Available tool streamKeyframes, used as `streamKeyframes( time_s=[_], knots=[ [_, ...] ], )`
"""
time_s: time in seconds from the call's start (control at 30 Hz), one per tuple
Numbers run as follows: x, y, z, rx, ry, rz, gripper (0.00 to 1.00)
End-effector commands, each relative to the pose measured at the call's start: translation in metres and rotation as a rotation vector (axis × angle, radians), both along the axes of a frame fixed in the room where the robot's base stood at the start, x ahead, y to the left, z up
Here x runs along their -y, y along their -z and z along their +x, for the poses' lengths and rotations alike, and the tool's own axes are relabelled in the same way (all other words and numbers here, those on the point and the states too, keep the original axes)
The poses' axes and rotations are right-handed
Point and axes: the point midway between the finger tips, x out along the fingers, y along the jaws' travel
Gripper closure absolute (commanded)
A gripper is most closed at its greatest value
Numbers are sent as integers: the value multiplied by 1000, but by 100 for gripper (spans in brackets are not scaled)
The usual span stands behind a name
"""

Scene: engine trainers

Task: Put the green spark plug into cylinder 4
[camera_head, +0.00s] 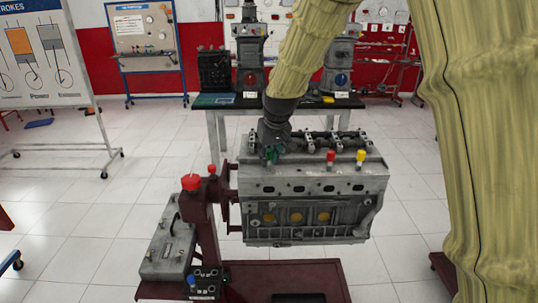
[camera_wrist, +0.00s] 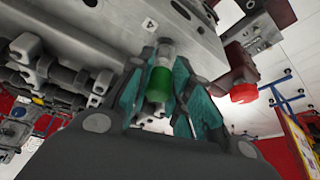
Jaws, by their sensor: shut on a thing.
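The green spark plug (camera_wrist: 160,84) is between the teal fingers of my gripper (camera_wrist: 158,72) in the wrist view. Its pale metal end points toward the engine block (camera_wrist: 100,22), near a marking that looks like a 4 (camera_wrist: 150,24). A dark round opening (camera_wrist: 182,9) shows just beyond the plug's end. I cannot tell whether the plug touches the block. In the head view my gripper (camera_head: 270,152) is low over the left end of the engine block's top (camera_head: 315,184). The plug is mostly hidden there.
A red plug (camera_head: 331,156) and a yellow plug (camera_head: 361,157) stand upright on the block's top, right of my gripper. A dark red stand (camera_head: 205,225) with a red knob (camera_head: 191,182) holds the block's left side. A black-topped table (camera_head: 215,104) stands behind.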

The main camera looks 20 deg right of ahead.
Motion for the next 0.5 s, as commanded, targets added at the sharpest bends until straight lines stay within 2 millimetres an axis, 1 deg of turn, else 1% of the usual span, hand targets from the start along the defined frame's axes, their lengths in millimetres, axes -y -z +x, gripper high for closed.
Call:
streamKeyframes(
  time_s=[0.5],
  knots=[
    [0, 5, 0, -1, 0, 0, 100]
  ],
)
